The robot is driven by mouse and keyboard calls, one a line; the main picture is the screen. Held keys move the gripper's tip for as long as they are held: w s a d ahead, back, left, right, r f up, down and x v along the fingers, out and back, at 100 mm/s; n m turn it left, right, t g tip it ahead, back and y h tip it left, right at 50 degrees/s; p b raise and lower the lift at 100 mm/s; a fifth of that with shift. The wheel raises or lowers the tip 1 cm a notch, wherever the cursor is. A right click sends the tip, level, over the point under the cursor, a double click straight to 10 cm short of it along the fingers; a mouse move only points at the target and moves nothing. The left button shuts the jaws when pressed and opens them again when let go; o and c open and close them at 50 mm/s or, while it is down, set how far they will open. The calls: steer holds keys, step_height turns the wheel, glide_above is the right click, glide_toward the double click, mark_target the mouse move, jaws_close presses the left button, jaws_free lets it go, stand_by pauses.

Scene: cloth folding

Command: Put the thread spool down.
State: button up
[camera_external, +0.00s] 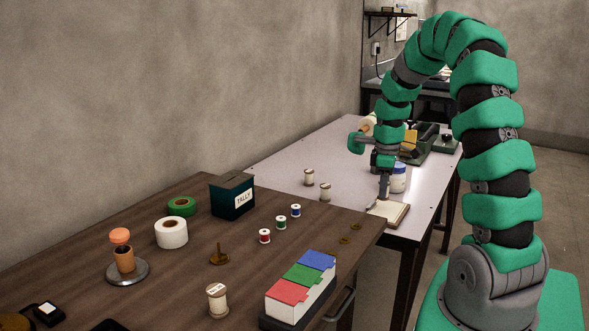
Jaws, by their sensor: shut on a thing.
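My gripper (382,196) points down over a small wooden-edged board or tray (398,216) on the grey table. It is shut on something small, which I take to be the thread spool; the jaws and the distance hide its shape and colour. I cannot tell whether it touches the board. Small spools with red (264,236), green (281,222) and blue (295,210) thread stand in a row on the brown table. Pale spools stand on the grey table (309,177) and at the front of the brown table (217,300).
A white jar (398,178) stands just behind my gripper. A second pale spool (325,192) is left of it. The brown table holds a dark TALLY box (232,196), tape rolls (171,233) and a box with red, green and blue lids (302,281).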

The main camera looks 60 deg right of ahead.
steer(key=w+d, duration=0.3)
steer(key=d, duration=0.1)
steer(key=w+d+f+b, duration=0.1)
steer(key=w+d, duration=0.6)
steer(key=shift+w+d+f, duration=0.3)
steer(key=shift+w+d, duration=0.1)
steer(key=shift+f+b, duration=0.5)
steer(key=shift+f, duration=1.3)
steer(key=shift+r, duration=0.1)
steer(key=o, duration=0.9)
steer(key=shift+o, duration=0.2)
step_height(320, 180, up, 12)
steer(key=p, duration=0.1)
steer(key=shift+p, duration=0.3)
